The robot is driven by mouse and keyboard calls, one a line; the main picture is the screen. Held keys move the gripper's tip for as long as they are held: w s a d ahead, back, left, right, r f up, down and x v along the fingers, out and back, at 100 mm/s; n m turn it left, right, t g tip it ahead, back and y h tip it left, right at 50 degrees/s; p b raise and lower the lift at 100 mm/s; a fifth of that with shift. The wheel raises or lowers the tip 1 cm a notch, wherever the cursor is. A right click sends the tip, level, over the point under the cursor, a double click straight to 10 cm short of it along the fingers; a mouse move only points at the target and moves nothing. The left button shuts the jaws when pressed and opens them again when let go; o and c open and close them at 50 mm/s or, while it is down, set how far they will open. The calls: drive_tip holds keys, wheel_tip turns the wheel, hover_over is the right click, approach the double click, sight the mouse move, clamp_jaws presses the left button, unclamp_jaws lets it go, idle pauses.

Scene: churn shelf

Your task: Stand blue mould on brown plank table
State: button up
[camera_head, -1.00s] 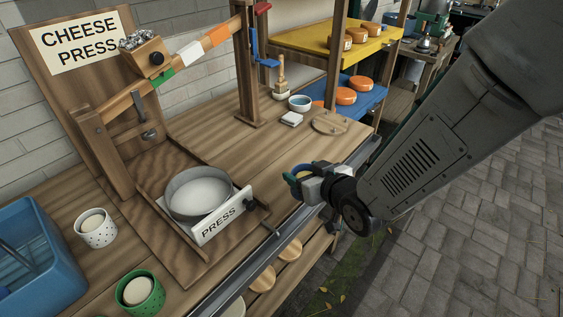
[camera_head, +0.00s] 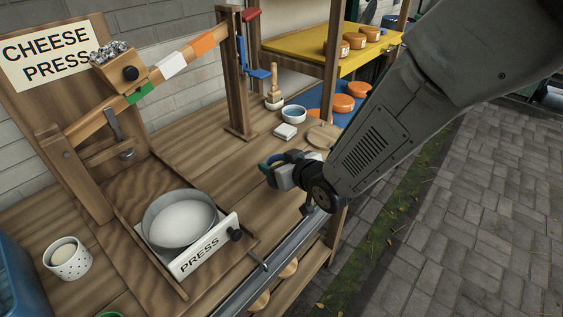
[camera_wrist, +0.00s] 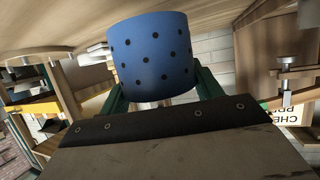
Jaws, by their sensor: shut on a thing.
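The blue mould (camera_wrist: 152,58), with dark dots on its side, is between the fingers of my gripper (camera_wrist: 158,98) in the wrist view. The gripper is shut on it. In the head view my gripper (camera_head: 270,172) is above the front right part of the brown plank table (camera_head: 205,155), right of the press. There the mould is mostly hidden, with only a bit of blue and green showing at the gripper's end. I cannot tell how high the mould is above the planks.
The cheese press with a white-filled metal ring (camera_head: 178,222) stands left of my gripper. A white dotted mould (camera_head: 70,262) is at the far left. A blue bowl (camera_head: 293,114), white block (camera_head: 285,131) and round board (camera_head: 323,136) lie behind. Bare planks lie between press and post.

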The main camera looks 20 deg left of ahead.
drive_tip(key=shift+w+a, duration=0.35)
drive_tip(key=shift+w, duration=0.25)
drive_tip(key=shift+w+f, duration=0.15)
drive_tip(key=shift+f, duration=1.65)
drive_tip(key=o, duration=1)
drive_tip(key=shift+f, duration=0.1)
drive_tip(key=shift+d, duration=0.1)
drive_tip(key=v, duration=1.2)
